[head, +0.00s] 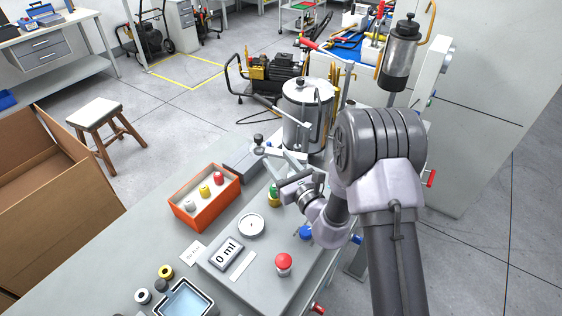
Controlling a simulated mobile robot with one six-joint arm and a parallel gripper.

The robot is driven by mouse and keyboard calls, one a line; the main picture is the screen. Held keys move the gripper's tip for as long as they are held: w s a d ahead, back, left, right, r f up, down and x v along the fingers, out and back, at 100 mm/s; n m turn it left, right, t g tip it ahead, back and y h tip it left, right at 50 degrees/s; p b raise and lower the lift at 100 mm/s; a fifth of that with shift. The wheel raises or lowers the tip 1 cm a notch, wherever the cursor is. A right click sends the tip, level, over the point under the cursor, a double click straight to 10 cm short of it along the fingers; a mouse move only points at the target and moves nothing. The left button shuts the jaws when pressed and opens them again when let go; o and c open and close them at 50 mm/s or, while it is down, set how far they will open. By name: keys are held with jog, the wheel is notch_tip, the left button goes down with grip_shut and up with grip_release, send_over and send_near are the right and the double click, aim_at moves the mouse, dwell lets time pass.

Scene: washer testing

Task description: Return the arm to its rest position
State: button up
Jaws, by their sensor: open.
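My arm (392,215) rises from the lower right, bends at a large grey elbow and folds down to the left. The forearm hides part of the bench's right side.
An orange box (204,211) with coloured caps, a round gauge (251,225), a "0 ml" display (226,252) and a red button (284,262) sit on the bench. A steel cylinder (400,55) stands behind my elbow. The floor at right is clear.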

jog(key=shift+s+d, duration=0.35)
jog(key=shift+s, duration=0.25)
jog(key=s+a+r+n+g+y, duration=0.4)
jog(key=a+r+n, duration=0.1)
jog(key=r, duration=0.4)
jog(key=s+a+r+n+g+y, duration=0.1)
jog(key=s+r+n+g, duration=0.35)
jog(key=s, duration=0.25)
jog(key=s+a+r+n+g, duration=0.2)
jog(key=s+r+n+g, duration=0.15)
jog(key=s+n, duration=0.35)
jog(key=s+d+n+g+h, duration=0.2)
jog(key=s+d+n+h, duration=0.15)
jog(key=s, duration=0.55)
jog(key=s+d+n+t+h, duration=0.2)
jog(key=d+h, duration=0.2)
jog(key=d, duration=0.5)
jog(key=s+d+n+t+h, duration=0.2)
jog(key=d+h, duration=0.3)
jog(key=d, duration=0.4)
jog(key=shift+s+d+f+n+t, duration=0.3)
jog(key=shift+s+f+n+t, duration=0.15)
jog(key=shift+s, duration=0.2)
